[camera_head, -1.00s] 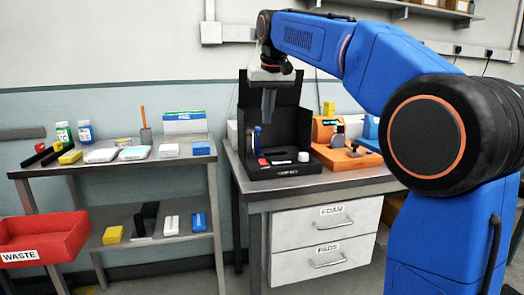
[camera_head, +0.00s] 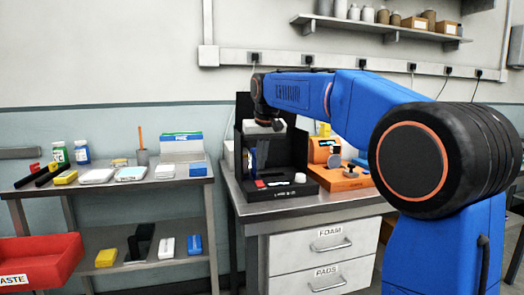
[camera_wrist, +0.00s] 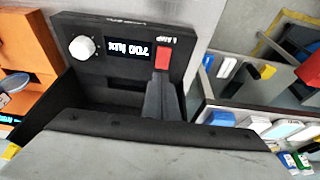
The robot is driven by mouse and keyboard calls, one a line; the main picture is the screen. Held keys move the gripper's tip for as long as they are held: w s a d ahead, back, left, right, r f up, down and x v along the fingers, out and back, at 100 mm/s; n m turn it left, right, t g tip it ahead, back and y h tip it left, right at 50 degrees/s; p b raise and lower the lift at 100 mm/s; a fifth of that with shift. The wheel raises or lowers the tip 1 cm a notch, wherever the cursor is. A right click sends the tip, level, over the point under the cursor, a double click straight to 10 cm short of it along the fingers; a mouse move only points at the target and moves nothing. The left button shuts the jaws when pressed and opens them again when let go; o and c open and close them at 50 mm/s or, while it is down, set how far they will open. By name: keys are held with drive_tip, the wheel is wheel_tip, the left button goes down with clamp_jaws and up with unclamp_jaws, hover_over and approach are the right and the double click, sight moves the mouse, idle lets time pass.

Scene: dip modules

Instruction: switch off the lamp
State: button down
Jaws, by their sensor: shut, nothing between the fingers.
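The lamp unit is a black open-fronted box (camera_head: 283,205) on the steel bench. Its front panel shows upside down in the wrist view, with a red switch (camera_wrist: 163,57) beside a "LAMP" label, a lit white-on-black display (camera_wrist: 130,48) and a white knob (camera_wrist: 82,48). The switch also shows small in the head view (camera_head: 260,184). My gripper (camera_wrist: 161,78) is shut and empty, its fingertips close beside the red switch. I cannot tell whether they touch it. In the head view the fingers are hard to make out against the black box.
An orange device (camera_head: 345,179) stands right of the box. Left is a steel shelf cart (camera_head: 120,183) with bottles, cases and a pen cup, and a red waste bin (camera_head: 38,259). Drawers (camera_head: 325,241) sit under the bench. The box's side walls stand close around my gripper.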

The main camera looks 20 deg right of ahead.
sight(261, 183)
drive_tip(key=shift+s+x, duration=0.2)
drive_tip(key=shift+x, duration=0.85)
drive_tip(key=shift+s+x, duration=0.25)
drive_tip(key=shift+x, duration=0.8)
drive_tip(key=shift+f, duration=0.15)
drive_tip(key=shift+w+f, duration=0.1)
drive_tip(key=shift+f, duration=0.2)
drive_tip(key=shift+s, duration=0.85)
drive_tip(key=shift+r, duration=0.55)
drive_tip(key=v, duration=1.3)
drive_tip(key=shift+w, duration=0.25)
drive_tip(key=shift+r, duration=0.1)
